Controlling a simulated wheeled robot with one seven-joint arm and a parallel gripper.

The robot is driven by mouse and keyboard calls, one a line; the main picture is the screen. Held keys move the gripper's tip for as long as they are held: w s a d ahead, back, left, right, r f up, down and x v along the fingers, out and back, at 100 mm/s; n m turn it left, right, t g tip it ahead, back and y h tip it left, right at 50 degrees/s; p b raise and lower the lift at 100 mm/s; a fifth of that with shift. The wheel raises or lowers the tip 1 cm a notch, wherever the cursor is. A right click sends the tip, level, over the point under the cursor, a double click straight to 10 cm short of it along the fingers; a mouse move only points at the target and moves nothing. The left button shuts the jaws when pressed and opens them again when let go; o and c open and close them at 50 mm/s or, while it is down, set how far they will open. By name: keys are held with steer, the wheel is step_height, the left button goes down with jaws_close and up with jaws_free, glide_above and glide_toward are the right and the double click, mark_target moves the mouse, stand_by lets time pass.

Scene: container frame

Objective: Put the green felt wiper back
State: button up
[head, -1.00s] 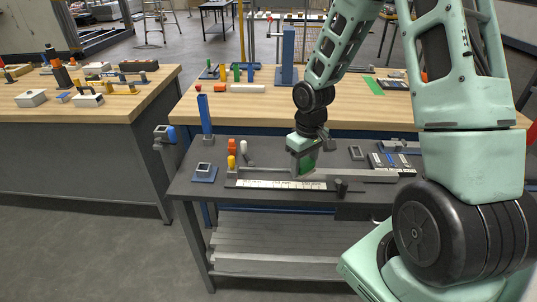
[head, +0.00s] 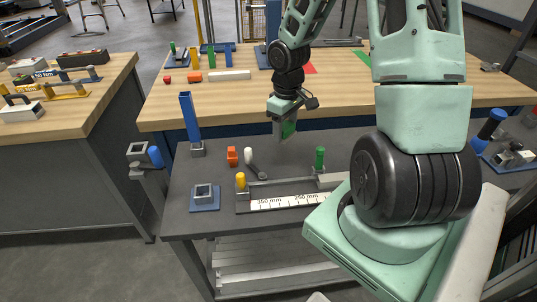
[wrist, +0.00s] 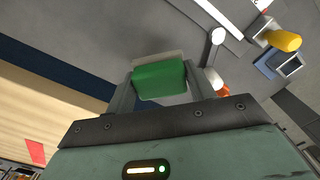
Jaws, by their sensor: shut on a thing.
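The green felt wiper is a green block with a pale grey edge, between the two fingers in the wrist view (wrist: 160,82). My gripper (wrist: 158,92) is shut on it. In the head view my gripper (head: 283,128) holds the wiper (head: 290,129) above the back of the dark grey bench (head: 220,165), near the front edge of the wooden bench. The fingers partly hide the wiper there. It appears clear of the surface below.
A long fixture with a millimetre scale (head: 290,202) lies on the grey bench. Near it stand a green peg (head: 319,158), a yellow peg (head: 240,181), an orange block (head: 232,156) and a blue post (head: 190,120). The wooden bench (head: 220,100) behind has clear patches.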

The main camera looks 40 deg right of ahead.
glide_above(282, 161)
step_height(282, 161, down, 6)
steer(key=shift+f, duration=0.1)
steer(key=shift+f+b, duration=0.35)
steer(key=shift+f, duration=1.5)
steer(key=shift+f, duration=0.1)
steer(key=o, duration=1)
steer(key=shift+o, duration=0.2)
